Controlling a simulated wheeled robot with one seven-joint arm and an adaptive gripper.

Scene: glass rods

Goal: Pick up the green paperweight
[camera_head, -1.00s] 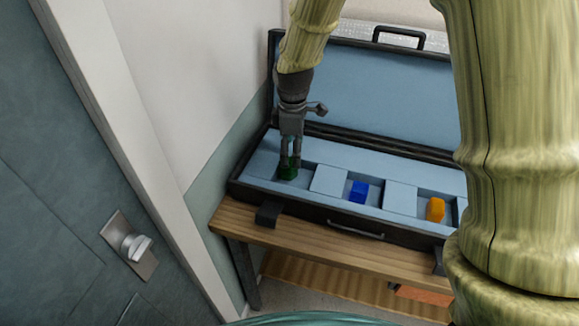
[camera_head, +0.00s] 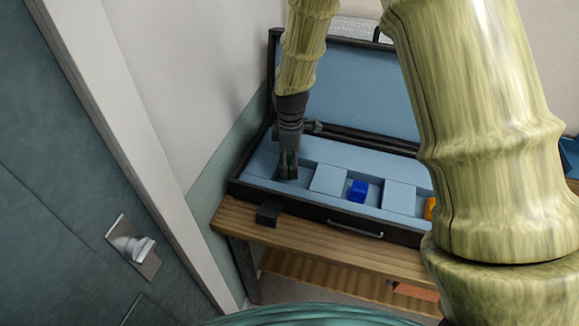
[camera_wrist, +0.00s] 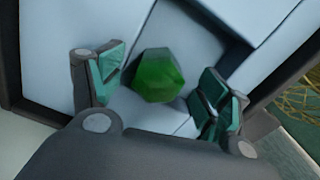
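The green paperweight (camera_wrist: 157,75) is a faceted block in the left compartment of the blue-lined case (camera_head: 247,186). In the wrist view it lies between the two fingers of my gripper (camera_wrist: 160,90), with a narrow gap showing on each side. My gripper is open and points down into that compartment. In the head view my gripper (camera_head: 287,170) covers most of the paperweight, and only a small patch of green shows between the fingers. Whether the pads touch it low down is hidden.
A blue block (camera_head: 358,191) sits in the middle compartment. An orange block (camera_head: 430,208) in the right compartment is partly hidden by my arm. The case stands open on a wooden bench (camera_head: 330,243). A wall is close on the left, with a door (camera_head: 60,180) nearer.

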